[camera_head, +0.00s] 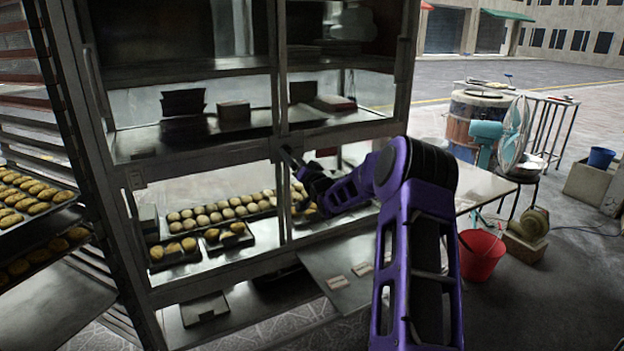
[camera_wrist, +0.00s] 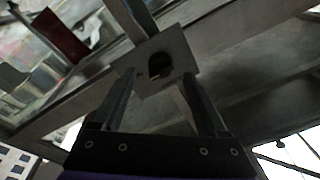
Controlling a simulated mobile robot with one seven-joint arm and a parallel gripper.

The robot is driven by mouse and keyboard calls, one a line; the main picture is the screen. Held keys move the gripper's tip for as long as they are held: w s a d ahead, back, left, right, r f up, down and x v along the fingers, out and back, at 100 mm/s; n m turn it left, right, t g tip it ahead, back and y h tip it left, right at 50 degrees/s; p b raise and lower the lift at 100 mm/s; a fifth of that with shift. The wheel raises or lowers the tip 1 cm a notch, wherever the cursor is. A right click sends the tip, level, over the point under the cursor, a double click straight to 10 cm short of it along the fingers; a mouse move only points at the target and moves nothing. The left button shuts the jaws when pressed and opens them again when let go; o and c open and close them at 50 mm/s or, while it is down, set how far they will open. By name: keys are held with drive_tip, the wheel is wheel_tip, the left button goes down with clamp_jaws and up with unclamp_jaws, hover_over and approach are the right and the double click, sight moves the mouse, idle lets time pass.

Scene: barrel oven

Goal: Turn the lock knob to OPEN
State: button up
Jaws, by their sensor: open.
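The lock knob (camera_wrist: 159,65) is a small dark round piece on a light square plate (camera_wrist: 178,46) fixed to the metal cabinet frame, seen in the wrist view. My gripper (camera_wrist: 160,78) is open, with one finger at the left and one at the right of the plate's lower part. The knob shows between and just beyond the fingertips; I cannot tell whether they touch it. In the head view my gripper (camera_head: 289,155) is at the cabinet's middle post, and the knob is too small or hidden to make out. Any lettering on the plate is unreadable.
The glass-fronted cabinet (camera_head: 205,155) holds trays of buns and dark boxes. A rack with pastry trays (camera_head: 35,205) stands at the left. A red bucket (camera_head: 481,256), a table and a fan stand at the right. Paved floor is open at the far right.

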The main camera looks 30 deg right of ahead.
drive_tip(key=s+f, duration=0.2)
drive_tip(key=s, duration=1.2)
drive_tip(key=shift+s+d, duration=0.15)
drive_tip(key=shift+s, duration=0.05)
drive_tip(key=shift+w, duration=0.1)
